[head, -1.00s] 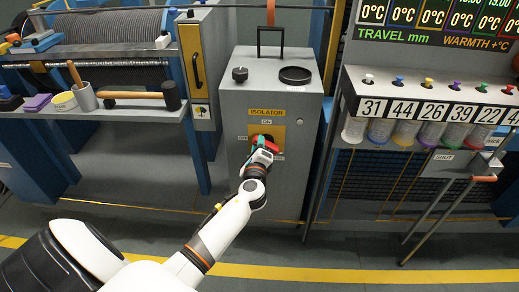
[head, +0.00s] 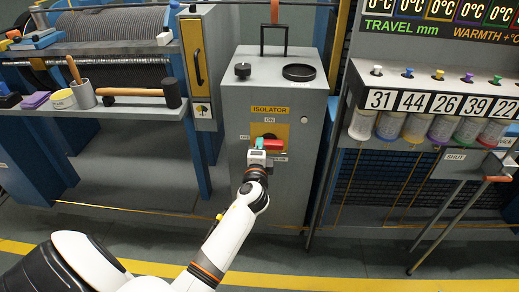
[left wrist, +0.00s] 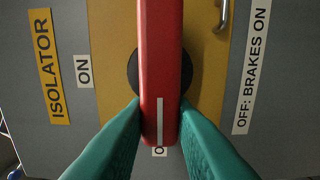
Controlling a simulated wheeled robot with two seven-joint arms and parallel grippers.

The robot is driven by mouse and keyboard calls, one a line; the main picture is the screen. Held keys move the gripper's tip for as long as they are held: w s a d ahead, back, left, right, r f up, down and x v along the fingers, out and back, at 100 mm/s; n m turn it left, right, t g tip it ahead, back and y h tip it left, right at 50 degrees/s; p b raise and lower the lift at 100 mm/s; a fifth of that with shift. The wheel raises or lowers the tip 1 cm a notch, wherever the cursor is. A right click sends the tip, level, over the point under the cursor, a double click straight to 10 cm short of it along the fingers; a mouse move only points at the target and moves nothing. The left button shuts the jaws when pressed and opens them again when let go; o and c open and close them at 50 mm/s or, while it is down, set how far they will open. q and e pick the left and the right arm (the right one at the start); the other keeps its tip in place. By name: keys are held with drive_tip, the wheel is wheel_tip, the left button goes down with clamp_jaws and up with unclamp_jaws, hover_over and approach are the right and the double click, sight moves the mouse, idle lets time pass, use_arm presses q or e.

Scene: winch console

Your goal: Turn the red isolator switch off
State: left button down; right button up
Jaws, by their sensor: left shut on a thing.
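The red isolator switch handle (head: 273,144) sits on a yellow plate (head: 264,130) on the grey cabinet front, under the ISOLATOR and ON labels. It lies level across the plate. In the left wrist view the red handle (left wrist: 159,60) runs straight up and down the picture, its white-marked end toward a small, mostly covered label at the bottom. My left gripper (head: 258,147) is at the handle's left end; its teal fingers (left wrist: 160,140) are shut on that end from both sides. The dark round hub behind is partly hidden. My right gripper is out of view.
A knob (head: 242,70) and a dark round dish (head: 299,72) are on the cabinet top. A mallet (head: 140,94) lies on the shelf at left. A rack of numbered, coloured pegs (head: 440,105) stands at right. Open floor lies in front.

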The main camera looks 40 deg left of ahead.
use_arm(q)
drive_tip(key=shift+f, duration=0.15)
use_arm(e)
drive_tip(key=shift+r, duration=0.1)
use_arm(q)
drive_tip(key=c, duration=1.2)
unclamp_jaws()
drive_tip(key=shift+c, duration=0.2)
drive_tip(key=p+v, duration=0.1)
drive_tip(key=v, duration=1.1)
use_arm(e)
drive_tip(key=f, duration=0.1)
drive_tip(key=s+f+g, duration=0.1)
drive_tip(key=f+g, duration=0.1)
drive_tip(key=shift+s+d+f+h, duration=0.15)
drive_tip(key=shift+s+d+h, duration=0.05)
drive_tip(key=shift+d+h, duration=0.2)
use_arm(q)
drive_tip(key=shift+s, duration=0.15)
